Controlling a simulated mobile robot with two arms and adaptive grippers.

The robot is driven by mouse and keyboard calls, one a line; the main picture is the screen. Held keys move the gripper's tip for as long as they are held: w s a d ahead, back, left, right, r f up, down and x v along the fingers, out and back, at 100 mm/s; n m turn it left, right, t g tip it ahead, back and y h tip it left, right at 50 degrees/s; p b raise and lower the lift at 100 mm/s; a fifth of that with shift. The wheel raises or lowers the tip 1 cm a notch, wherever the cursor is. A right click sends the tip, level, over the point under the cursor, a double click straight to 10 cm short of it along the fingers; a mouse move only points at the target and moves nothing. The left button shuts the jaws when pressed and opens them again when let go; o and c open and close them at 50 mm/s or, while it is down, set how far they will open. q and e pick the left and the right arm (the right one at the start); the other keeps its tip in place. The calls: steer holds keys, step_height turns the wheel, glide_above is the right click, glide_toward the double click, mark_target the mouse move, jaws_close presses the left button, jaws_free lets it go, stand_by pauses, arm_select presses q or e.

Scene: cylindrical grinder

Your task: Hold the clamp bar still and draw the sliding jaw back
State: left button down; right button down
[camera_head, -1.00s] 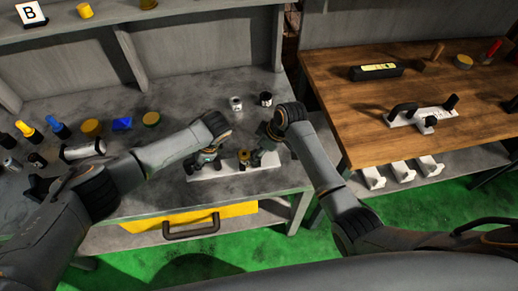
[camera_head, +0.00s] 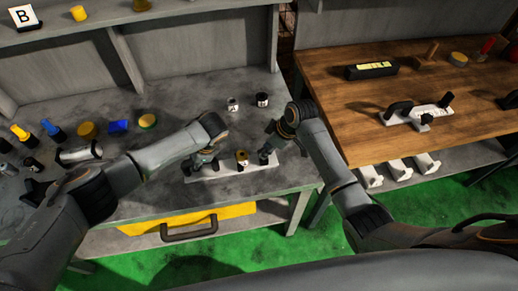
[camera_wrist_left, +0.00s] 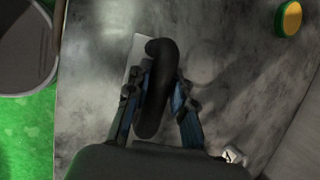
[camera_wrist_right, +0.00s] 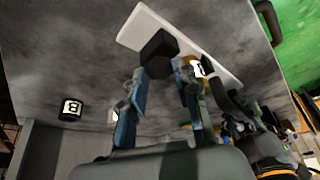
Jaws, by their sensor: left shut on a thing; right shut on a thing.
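The clamp bar (camera_head: 218,174) is a pale strip lying on the grey bench. My left gripper (camera_head: 200,161) is shut on its black curved handle (camera_wrist_left: 158,88) at the left end; the fingers flank the handle in the left wrist view. A black block, apparently the sliding jaw (camera_wrist_right: 158,50), stands toward the bar's right end. My right gripper (camera_head: 268,152) is shut on this block; its fingers partly hide it. A small gold piece with a white label (camera_head: 241,158) stands on the bar between the grippers, with a gap to the block.
Two small labelled jars (camera_head: 233,104) (camera_head: 262,100) stand behind the bar. Bottles, a blue block (camera_head: 118,127) and round tins (camera_head: 147,121) are on the bench's left. A similar clamp (camera_head: 418,113) lies on the wooden table at right. A yellow drawer (camera_head: 228,212) is below the bench front.

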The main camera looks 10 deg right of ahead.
arm_select(q)
steer(key=shift+a, duration=0.25)
arm_select(e)
steer(key=c, duration=1)
jaws_free()
steer(key=shift+d, duration=0.15)
steer(key=v, duration=1.2)
steer(key=shift+w, duration=0.1)
arm_select(q)
steer(key=c, duration=1.1)
jaws_free()
steer(key=shift+d, duration=0.1)
steer(key=v, duration=1.2)
